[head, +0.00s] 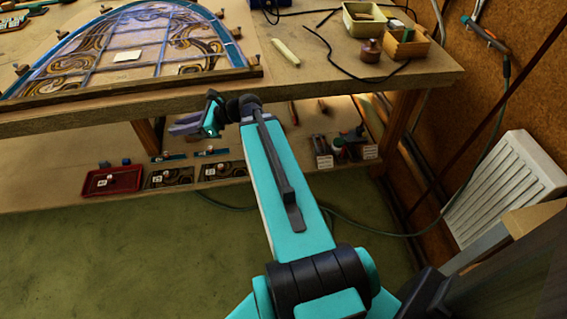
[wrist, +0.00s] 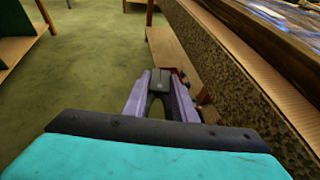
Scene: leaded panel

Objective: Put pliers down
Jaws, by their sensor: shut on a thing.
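My gripper (head: 183,127) is in front of the workbench's front edge, appearing just below the tabletop and above the lower shelf in the head view. In the wrist view its two purple fingers (wrist: 159,95) are closed on a dark grey tool, the pliers (wrist: 158,82), which sits between the fingertips. The pliers are small and partly hidden by the fingers; their far end is not clear. In the head view I cannot make the pliers out.
The workbench top (head: 330,82) holds an arched leaded panel (head: 125,55), a cream box (head: 364,20) and a wooden box (head: 406,44). The lower shelf (head: 75,155) carries a red tray (head: 112,181) and several tools. A white radiator (head: 510,185) stands right. The green floor (head: 110,250) is open.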

